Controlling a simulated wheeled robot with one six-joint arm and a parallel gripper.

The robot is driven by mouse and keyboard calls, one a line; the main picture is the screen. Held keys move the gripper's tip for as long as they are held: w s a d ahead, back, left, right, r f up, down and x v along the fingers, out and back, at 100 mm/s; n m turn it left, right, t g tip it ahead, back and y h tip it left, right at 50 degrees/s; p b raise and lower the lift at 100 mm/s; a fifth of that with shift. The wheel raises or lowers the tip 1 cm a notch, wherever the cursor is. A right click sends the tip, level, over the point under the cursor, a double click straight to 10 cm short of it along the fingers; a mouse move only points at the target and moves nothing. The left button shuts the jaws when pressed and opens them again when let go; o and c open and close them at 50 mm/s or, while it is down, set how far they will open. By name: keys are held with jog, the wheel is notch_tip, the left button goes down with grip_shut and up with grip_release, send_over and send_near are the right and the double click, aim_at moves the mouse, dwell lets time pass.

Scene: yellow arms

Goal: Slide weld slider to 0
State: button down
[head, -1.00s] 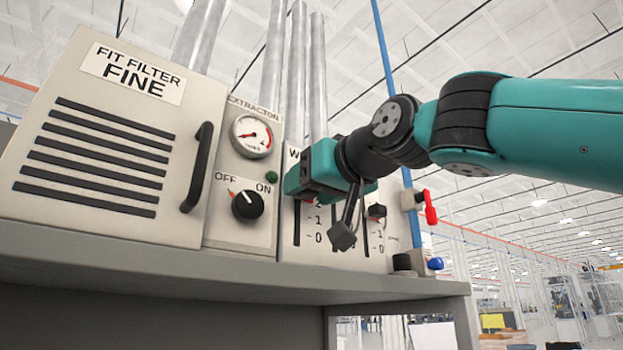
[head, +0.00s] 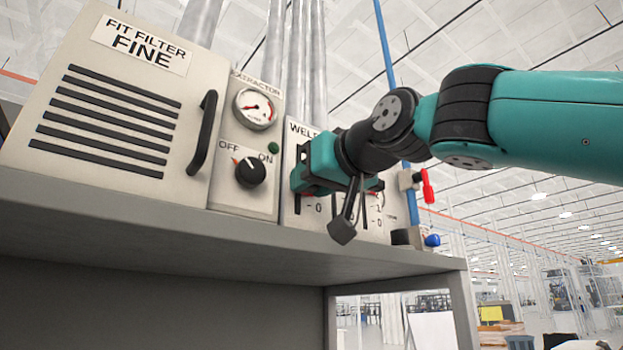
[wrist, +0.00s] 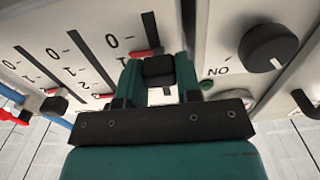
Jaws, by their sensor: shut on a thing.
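The weld slider's black knob (wrist: 158,68) is between the two fingers of my gripper (wrist: 158,76) in the wrist view, and the gripper is shut on it. In the head view my gripper (head: 313,165) is against the WELD panel (head: 302,130), just above the left scale's 0 (head: 318,208). The gripper hides the knob and the upper scale there.
Two other slider slots (wrist: 92,72) run beside this one, one with a black knob (wrist: 54,104). The extractor dial (head: 250,172) and filter cabinet handle (head: 203,133) are on the left. A red valve lever (head: 427,186) is on the right. A shelf (head: 180,220) runs below.

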jog(key=shift+f+b, duration=0.55)
jog(key=shift+f, duration=0.8)
jog(key=c, duration=0.8)
grip_release()
jog(key=shift+s+r, duration=0.1)
jog(key=b+v, duration=0.6)
jog(key=v, duration=1.1)
jog(key=shift+b, duration=0.4)
jog(key=shift+s+d, duration=0.1)
jog(key=shift+d, duration=0.1)
